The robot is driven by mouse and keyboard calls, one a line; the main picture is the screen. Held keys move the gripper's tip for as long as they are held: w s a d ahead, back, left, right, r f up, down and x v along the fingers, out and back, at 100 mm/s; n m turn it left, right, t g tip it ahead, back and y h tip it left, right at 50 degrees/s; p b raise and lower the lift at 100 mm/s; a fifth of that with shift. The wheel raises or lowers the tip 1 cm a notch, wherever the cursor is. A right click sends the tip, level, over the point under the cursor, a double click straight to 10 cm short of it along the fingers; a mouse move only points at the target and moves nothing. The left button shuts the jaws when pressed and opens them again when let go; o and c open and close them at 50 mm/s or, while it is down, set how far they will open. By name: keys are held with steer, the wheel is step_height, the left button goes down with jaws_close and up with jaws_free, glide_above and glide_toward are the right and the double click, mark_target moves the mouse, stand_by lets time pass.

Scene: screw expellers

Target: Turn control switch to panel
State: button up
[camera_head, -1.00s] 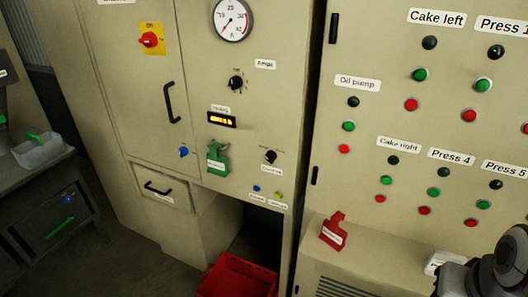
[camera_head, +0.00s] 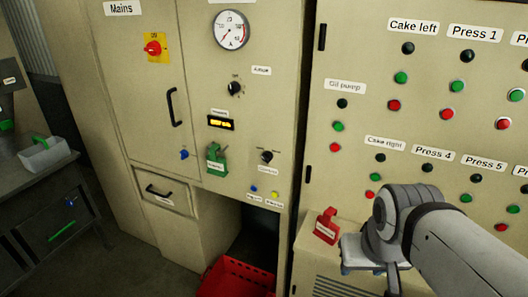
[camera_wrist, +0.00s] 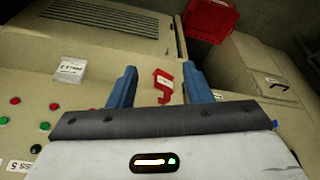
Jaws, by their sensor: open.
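The control switch (camera_head: 266,156) is a small black rotary knob on the beige cabinet, with a label below it too small to read surely. Two small lights, blue (camera_head: 253,188) and yellow (camera_head: 275,194), sit below it. My gripper (camera_head: 366,252) is at the lower right in the head view, below and to the right of the switch, and apart from it. In the wrist view my gripper (camera_wrist: 158,82) shows two blue fingers spread apart with nothing held. The switch cannot be made out in the wrist view.
A red tag (camera_head: 326,227) stands on the ledge near my gripper. A green tag (camera_head: 216,160) hangs on the cabinet left of the switch. Another black knob (camera_head: 234,88) is above. A red crate (camera_head: 240,277) lies below. The right panel (camera_head: 345,60) carries several buttons.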

steer(key=shift+o, duration=1.1)
steer(key=shift+n+h, duration=0.6)
steer(key=shift+n, duration=0.3)
steer(key=w+d+b, duration=0.1)
steer(key=w+d+f+b, duration=0.1)
steer(key=w, duration=0.1)
steer(key=shift+d+f, duration=0.1)
steer(key=shift+f, duration=0.1)
steer(key=w+a+f+n+t+h+b, duration=0.25)
steer(key=w+n+h+b, duration=0.45)
steer(key=w, duration=1.4)
steer(key=n+t+b, duration=0.6)
steer(key=n+t, duration=0.4)
glide_toward(264, 159)
steer(key=x, duration=0.9)
steer(key=shift+w+d+f, duration=0.1)
steer(key=shift+w, duration=0.2)
steer(key=shift+c, duration=0.6)
